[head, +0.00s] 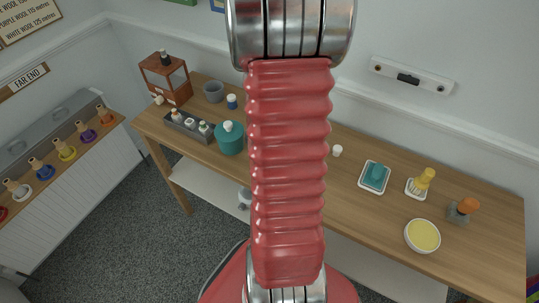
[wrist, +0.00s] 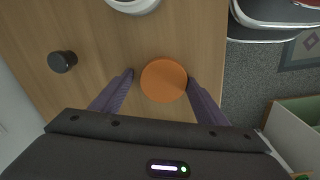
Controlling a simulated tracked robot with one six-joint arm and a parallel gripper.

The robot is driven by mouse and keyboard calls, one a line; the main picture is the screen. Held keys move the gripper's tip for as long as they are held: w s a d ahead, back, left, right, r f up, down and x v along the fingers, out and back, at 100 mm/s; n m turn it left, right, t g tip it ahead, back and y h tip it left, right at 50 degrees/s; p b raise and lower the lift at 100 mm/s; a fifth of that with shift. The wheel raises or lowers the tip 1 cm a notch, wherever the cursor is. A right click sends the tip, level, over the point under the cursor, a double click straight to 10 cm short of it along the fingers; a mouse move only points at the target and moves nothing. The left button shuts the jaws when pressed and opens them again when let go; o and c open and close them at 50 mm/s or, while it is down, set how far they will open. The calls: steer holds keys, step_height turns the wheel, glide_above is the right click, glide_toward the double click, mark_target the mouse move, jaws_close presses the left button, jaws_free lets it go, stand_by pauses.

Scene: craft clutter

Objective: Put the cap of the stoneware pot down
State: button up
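In the wrist view, an orange round top (wrist: 164,81) lies between the two purple fingers of my gripper (wrist: 160,77); it may be the pot's cap. The right finger is at its edge, and a narrow strip of wood shows on the left. Whether the fingers press on it, and how high it is above the wood, I cannot tell. My gripper is not visible in the head view, where my red arm fills the middle. I cannot tell which thing is the stoneware pot.
In the wrist view, a dark knob (wrist: 62,62) and a white round vessel (wrist: 133,4) stand on the wooden top (wrist: 190,30); its edge is to the right.

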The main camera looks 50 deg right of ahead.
steer(key=shift+s+a+f, duration=0.15)
steer(key=shift+a+f, duration=0.45)
steer(key=shift+f, duration=0.05)
steer(key=shift+w+d+r, duration=0.1)
steer(key=shift+w+r, duration=0.35)
steer(key=shift+r, duration=0.05)
steer(key=shift+c, duration=0.4)
steer(key=shift+o, duration=0.4)
step_height(320, 180, up, 14)
steer(key=shift+s+d, duration=0.3)
steer(key=shift+s, duration=0.1)
steer(key=w+a+r+t, duration=0.1)
steer(key=a+r, duration=0.2)
steer(key=a, duration=0.7)
steer(key=w+a+r+n+t, duration=0.1)
steer(key=a+r, duration=0.3)
steer(key=a, duration=0.6)
steer(key=w+a+r+n+t, duration=0.1)
steer(key=a+r+t, duration=0.2)
steer(key=a, duration=0.8)
steer(key=shift+r, duration=0.6)
